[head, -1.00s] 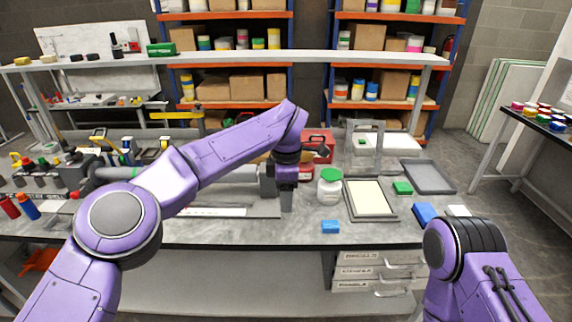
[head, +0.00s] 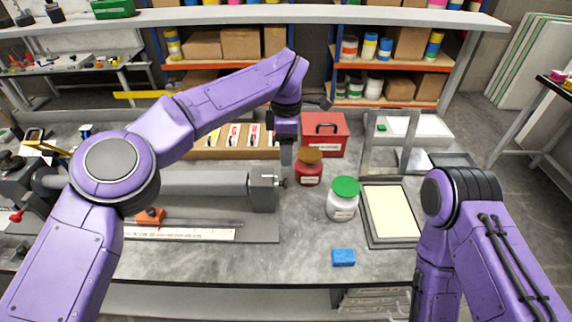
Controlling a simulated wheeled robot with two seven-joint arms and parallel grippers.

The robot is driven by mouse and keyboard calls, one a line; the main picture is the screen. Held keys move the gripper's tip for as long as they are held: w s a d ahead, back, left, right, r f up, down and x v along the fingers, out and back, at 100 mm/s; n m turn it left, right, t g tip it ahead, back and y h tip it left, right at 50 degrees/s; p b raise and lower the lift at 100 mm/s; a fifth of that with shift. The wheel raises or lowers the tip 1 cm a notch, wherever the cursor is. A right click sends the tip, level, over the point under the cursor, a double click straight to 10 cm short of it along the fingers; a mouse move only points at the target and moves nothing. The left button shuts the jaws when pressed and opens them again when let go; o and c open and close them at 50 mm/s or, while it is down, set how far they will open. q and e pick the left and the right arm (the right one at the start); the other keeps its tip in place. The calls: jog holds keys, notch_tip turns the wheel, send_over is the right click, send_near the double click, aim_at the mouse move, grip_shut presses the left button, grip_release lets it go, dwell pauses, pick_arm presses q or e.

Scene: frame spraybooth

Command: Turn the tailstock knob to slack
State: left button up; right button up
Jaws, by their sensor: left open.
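The tailstock (head: 263,192) is a grey block at the right end of the long grey lathe-like fixture on the bench. Its small knob (head: 282,182) sticks out on the right face, and its turn position is too small to read. My left gripper (head: 286,160) points down just above and beyond the knob in the picture. It is open and looks empty; the finger gap is hard to see, and I see no contact with the knob. My right arm comes in at the lower right, with its gripper out of view.
A red jar with a brown lid (head: 309,168) stands right of the tailstock. A green-lidded jar (head: 342,200), a cream-filled tray (head: 391,213) and a blue block (head: 343,257) lie farther right. A red box (head: 324,133) stands behind. The bench front centre is clear.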

aim_at(286, 180)
pick_arm(q)
jog(key=s+f, duration=0.1)
jog(key=s+f+p, duration=0.1)
jog(key=f, duration=0.1)
jog(key=f+p, duration=0.1)
jog(key=f, duration=0.1)
jog(key=shift+s+a+f, duration=0.1)
jog(key=shift+s+f, duration=0.15)
jog(key=shift+s, duration=0.15)
jog(key=f, duration=0.1)
jog(key=w+f, duration=0.1)
jog(key=f, duration=0.2)
jog(key=shift+w+f+p, duration=0.2)
jog(key=shift+w+p, duration=0.15)
jog(key=shift+s+r, duration=0.25)
jog(key=shift+s, duration=0.2)
jog(key=c, duration=1)
pick_arm(e)
jog(key=r, duration=0.1)
jog(key=s+r, duration=0.1)
jog(key=r, duration=0.1)
jog(key=shift+s, duration=0.25)
